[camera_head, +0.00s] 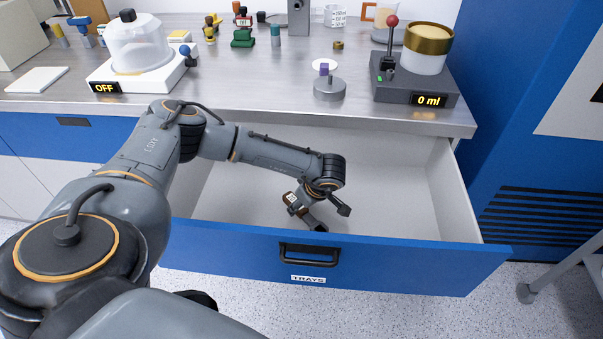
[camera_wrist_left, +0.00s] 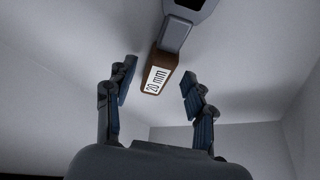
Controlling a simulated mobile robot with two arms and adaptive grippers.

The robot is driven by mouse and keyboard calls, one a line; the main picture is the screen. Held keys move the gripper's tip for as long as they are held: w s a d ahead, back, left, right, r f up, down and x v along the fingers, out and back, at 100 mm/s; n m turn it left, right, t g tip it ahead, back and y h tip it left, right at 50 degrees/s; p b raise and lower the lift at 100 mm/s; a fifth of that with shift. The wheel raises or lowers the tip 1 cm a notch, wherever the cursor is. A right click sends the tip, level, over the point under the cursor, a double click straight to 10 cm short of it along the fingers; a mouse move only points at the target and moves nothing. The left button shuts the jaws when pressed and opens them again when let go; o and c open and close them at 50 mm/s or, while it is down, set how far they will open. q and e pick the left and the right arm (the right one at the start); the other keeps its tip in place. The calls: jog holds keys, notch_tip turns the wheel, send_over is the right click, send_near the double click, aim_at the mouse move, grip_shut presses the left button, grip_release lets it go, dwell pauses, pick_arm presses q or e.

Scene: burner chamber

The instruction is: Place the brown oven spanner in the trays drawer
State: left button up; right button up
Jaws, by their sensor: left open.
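The oven spanner has a brown handle (camera_wrist_left: 157,75) with a white "20 mm" label and a grey metal head (camera_wrist_left: 190,8). In the head view the spanner (camera_head: 291,199) is inside the open trays drawer (camera_head: 400,252), appearing to lie on its floor close to the front wall. My left gripper (camera_head: 322,203) reaches down into the drawer at the spanner. In the left wrist view the gripper's fingers (camera_wrist_left: 156,82) are spread wide, with the handle between and beyond the tips and a gap on both sides. My right gripper is in neither view.
The drawer is otherwise empty, with free floor left and right. A blue cabinet (camera_head: 530,130) stands at the right.

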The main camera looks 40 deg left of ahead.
aim_at(313, 221)
pick_arm(q)
jog(key=v, duration=1)
jog(key=shift+r, duration=0.35)
jog(key=shift+d, duration=0.15)
